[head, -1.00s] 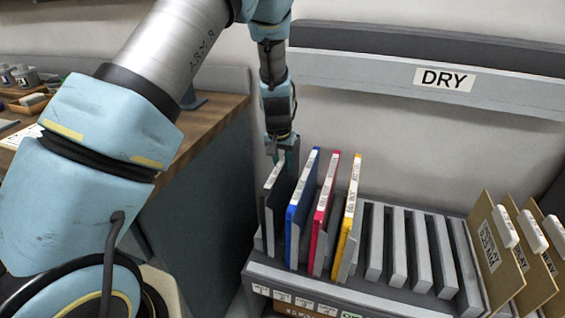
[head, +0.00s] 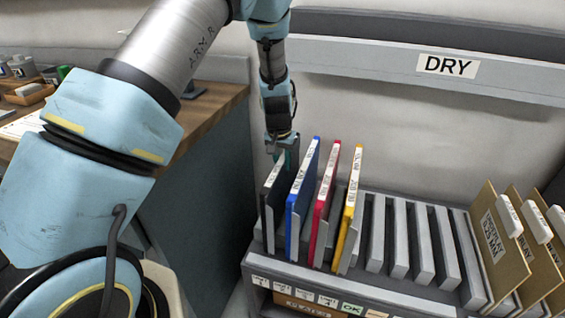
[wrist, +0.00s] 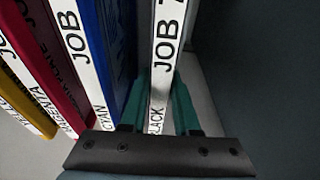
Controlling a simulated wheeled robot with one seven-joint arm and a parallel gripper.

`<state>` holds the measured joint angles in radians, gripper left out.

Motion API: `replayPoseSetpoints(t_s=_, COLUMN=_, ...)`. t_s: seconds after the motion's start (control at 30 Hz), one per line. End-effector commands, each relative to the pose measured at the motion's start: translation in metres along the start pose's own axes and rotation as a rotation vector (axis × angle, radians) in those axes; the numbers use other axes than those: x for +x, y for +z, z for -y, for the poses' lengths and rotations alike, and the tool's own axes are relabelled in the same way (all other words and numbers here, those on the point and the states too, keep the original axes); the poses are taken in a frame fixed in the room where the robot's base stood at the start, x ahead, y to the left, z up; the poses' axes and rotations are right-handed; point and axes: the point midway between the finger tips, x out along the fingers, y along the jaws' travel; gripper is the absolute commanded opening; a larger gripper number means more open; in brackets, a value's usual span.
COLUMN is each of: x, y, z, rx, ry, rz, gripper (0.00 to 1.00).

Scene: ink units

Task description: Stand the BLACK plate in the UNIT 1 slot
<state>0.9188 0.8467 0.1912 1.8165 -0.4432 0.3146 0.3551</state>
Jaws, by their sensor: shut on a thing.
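The black plate (head: 275,205) stands upright at the left end of the grey rack (head: 375,285), left of the blue plate (head: 302,195). My gripper (head: 289,155) is shut on its far upper part. The wrist view shows the green fingers (wrist: 160,105) on both sides of the black plate's white label edge (wrist: 163,70), which reads JOB and BLACK. The plate's lower edge is in or just over the leftmost slot. I cannot tell whether it touches the slot floor. The small slot labels (head: 293,291) on the rack front are too small to read surely.
A red plate (head: 324,205) and a yellow plate (head: 349,210) stand right of the blue one. Empty slots (head: 410,240) follow, then brown cards (head: 500,240). A DRY shelf (head: 540,85) hangs behind. A wooden bench (head: 205,112) is at left.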

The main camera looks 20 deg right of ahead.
Motion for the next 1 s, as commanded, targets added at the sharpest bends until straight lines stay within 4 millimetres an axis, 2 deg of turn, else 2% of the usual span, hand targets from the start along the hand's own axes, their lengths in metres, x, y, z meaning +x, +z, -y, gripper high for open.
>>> replayPoseSetpoints(t_s=0.43, x=0.0045, y=0.0007, z=0.0001, rx=0.0, ry=0.0, rz=-0.001, gripper=0.0)
replayPoseSetpoints(t_s=0.47, x=0.0046, y=0.0007, z=0.0001, rx=0.0, ry=0.0, rz=-0.001, gripper=0.31)
replayPoseSetpoints(t_s=0.5, x=0.0047, y=0.0008, z=0.0001, rx=0.0, ry=0.0, rz=-0.001, gripper=0.35)
replayPoseSetpoints(t_s=0.77, x=0.0044, y=0.0008, z=0.0, rx=0.0, ry=0.0, rz=0.0, gripper=0.65)
replayPoseSetpoints(t_s=1.0, x=0.0044, y=0.0012, z=0.0, rx=0.0, ry=0.0, rz=0.001, gripper=0.65)
